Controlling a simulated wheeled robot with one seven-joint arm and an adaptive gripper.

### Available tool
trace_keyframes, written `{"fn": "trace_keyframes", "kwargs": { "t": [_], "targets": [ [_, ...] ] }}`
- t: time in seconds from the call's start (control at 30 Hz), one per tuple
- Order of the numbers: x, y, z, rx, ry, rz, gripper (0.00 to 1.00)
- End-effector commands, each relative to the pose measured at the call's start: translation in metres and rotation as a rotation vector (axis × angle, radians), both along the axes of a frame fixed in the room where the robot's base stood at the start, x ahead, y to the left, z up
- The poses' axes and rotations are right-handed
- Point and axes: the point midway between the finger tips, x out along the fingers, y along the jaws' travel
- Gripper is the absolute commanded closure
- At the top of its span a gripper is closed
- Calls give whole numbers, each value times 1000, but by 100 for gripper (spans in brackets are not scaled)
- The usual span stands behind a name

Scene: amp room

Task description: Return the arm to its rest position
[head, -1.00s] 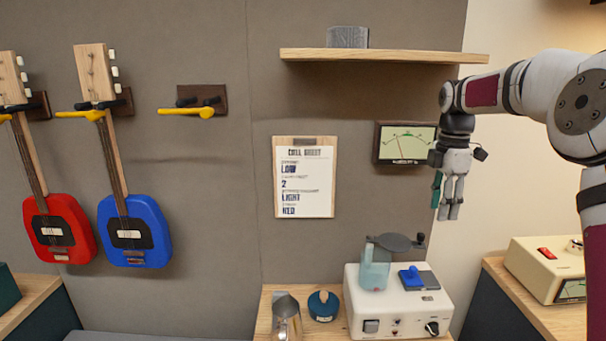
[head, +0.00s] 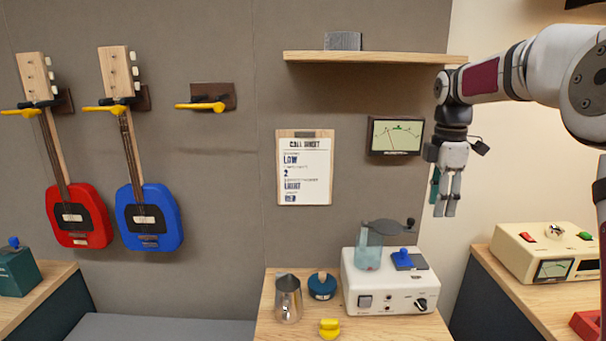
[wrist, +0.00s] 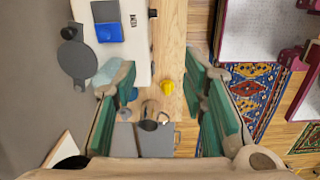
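My arm reaches in from the right edge of the head view, and my gripper (head: 444,205) hangs from it with the fingers pointing down. It is in front of the wall, below and to the right of the wall meter (head: 396,137), clear of the bench. In the wrist view my gripper (wrist: 158,82) has its two green-padded fingers wide apart with nothing held between them.
Below are a white machine (head: 388,290) with a clear jug, a metal pitcher (head: 288,300) and a teal round item (head: 322,287). A wooden shelf (head: 375,57) is above. A cream box (head: 545,255) stands at right. Red and blue guitars (head: 150,218) hang at left.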

Motion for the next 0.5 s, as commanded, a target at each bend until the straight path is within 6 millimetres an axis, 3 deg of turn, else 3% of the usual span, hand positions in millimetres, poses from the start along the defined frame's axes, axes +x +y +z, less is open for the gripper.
{"fn": "trace_keyframes", "kwargs": {
  "t": [0.27, 0.37, 0.5],
  "targets": [
    [-34, 26, 26, -30, -47, -146, 61],
    [-54, 37, 37, -41, -76, -230, 61],
    [-95, 57, 54, -44, -137, -398, 61]
  ]
}}
